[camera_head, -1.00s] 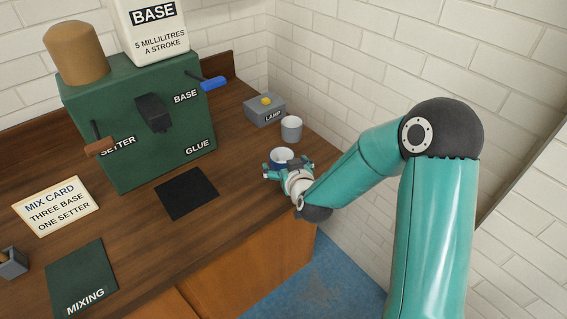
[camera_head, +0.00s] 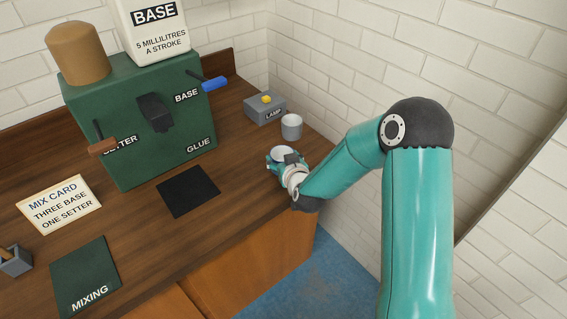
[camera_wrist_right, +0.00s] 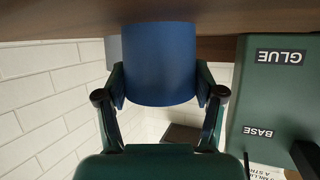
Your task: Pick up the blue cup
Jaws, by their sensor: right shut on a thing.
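The blue cup (camera_wrist_right: 160,62) fills the space between the two fingers of my right gripper (camera_wrist_right: 160,95) in the right wrist view, and the gripper is shut on it. In the head view the right gripper (camera_head: 284,160) is at the counter's right front part, and only the cup's pale inside and rim (camera_head: 281,153) show above it. I cannot tell whether the cup still touches the counter. My left gripper is in neither view.
A grey-white cup (camera_head: 291,127) stands just behind, near the grey lamp box (camera_head: 265,109). The green dispenser (camera_head: 150,125) with its levers stands to the left. A black mat (camera_head: 188,192), a mix card (camera_head: 58,204) and a green mixing mat (camera_head: 85,277) lie on the counter.

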